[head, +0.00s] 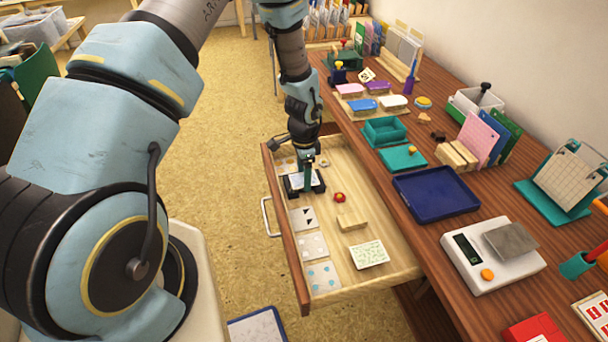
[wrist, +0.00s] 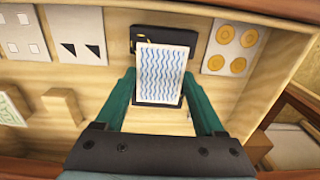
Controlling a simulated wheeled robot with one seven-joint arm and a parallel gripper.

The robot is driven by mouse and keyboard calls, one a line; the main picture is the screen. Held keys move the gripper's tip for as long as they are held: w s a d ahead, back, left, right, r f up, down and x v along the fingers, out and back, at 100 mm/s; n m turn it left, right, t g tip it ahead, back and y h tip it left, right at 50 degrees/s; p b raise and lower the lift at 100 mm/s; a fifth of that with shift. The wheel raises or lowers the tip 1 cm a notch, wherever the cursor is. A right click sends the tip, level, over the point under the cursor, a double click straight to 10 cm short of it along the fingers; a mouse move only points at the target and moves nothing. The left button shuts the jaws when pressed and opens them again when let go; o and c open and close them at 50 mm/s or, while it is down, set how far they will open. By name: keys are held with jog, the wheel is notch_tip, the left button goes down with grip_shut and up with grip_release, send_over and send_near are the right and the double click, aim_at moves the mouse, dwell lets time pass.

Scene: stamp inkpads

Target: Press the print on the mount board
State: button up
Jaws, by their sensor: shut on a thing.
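The print (wrist: 162,72), a white card with blue wavy lines, lies between the teal fingers of my gripper (wrist: 158,80) in the wrist view. My gripper is shut on it at its sides. The black mount board (wrist: 148,33) shows beyond and below the print, inside the open drawer. The print sits over the board, slightly turned; I cannot tell whether it touches all over. In the head view my gripper (head: 308,166) points down at the mount board (head: 290,188), and the print (head: 318,181) is partly hidden by a finger.
The wooden drawer (head: 405,274) also holds patterned cards (head: 303,218), a red-knobbed item (head: 339,197), a wooden block (head: 352,220) and a pale green-patterned card (head: 369,255). Its walls stand close around my gripper. The desk at right bears a blue tray (head: 436,193) and a scale (head: 492,258).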

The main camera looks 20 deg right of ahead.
jog(key=o, duration=0.9)
jog(key=shift+c, duration=0.2)
jog(key=shift+r+p, duration=2.4)
jog(key=shift+r, duration=1.1)
